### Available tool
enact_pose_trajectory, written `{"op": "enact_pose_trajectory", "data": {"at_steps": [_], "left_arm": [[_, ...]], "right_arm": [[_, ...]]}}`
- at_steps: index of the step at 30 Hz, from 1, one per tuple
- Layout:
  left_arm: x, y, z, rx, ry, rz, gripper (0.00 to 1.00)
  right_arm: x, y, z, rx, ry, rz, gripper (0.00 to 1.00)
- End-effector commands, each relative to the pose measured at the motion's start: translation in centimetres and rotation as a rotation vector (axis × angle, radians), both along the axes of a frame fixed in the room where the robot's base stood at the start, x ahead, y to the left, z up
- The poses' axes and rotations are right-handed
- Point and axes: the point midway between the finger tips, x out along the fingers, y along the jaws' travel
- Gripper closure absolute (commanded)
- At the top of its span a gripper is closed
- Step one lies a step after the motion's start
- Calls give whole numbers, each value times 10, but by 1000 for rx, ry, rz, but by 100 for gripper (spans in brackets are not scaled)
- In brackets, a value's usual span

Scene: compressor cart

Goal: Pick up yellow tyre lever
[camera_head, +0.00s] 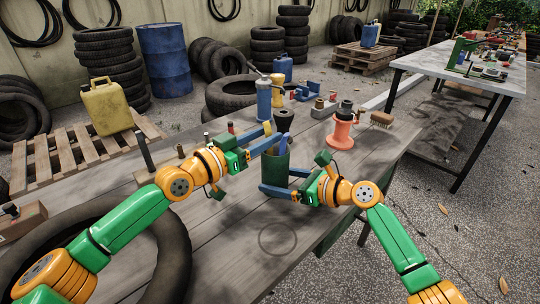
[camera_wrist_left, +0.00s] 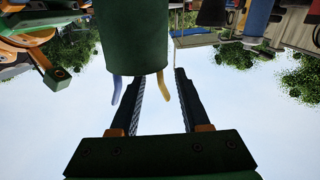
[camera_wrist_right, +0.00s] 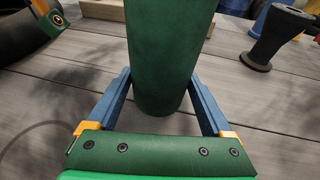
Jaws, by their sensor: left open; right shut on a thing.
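A green pot (camera_head: 274,172) stands on the bench with a blue lever (camera_head: 284,146) and the yellow tyre lever (camera_head: 267,128) sticking out of its top. My right gripper (camera_head: 280,182) is shut on the pot, with a finger on each side in the right wrist view (camera_wrist_right: 164,85). My left gripper (camera_head: 270,142) is open at the pot's mouth. In the upside-down left wrist view, the yellow lever (camera_wrist_left: 162,88) shows between the open fingers (camera_wrist_left: 157,72), and the blue lever (camera_wrist_left: 117,90) lies outside the left finger. The levers' lower ends are hidden inside the pot (camera_wrist_left: 133,35).
A blue-grey cylinder (camera_head: 263,100) stands behind the pot, and an orange spool (camera_head: 341,133) and a brush (camera_head: 382,119) are to the right. A tyre (camera_head: 172,245) lies at the front left. The bench front (camera_head: 225,270) is mostly clear.

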Motion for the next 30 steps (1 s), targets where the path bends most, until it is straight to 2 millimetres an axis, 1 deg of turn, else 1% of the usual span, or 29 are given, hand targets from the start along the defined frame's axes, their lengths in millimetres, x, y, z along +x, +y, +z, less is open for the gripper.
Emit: {"op": "enact_pose_trajectory", "data": {"at_steps": [4,5,6,8,9,30], "left_arm": [[0,0,0,-1,-1,1,54],[0,0,0,-1,-1,0,62],[0,0,0,-1,-1,1,73],[0,1,0,-1,-1,1,89],[0,1,0,-1,-1,1,100],[0,1,0,-1,-1,1,100]], "right_arm": [[0,0,0,-1,1,0,47],[0,0,0,-1,1,0,47],[0,0,0,-1,1,0,47],[0,0,0,-1,1,0,47],[0,0,0,-1,1,0,47],[0,0,0,-1,1,0,47]]}}
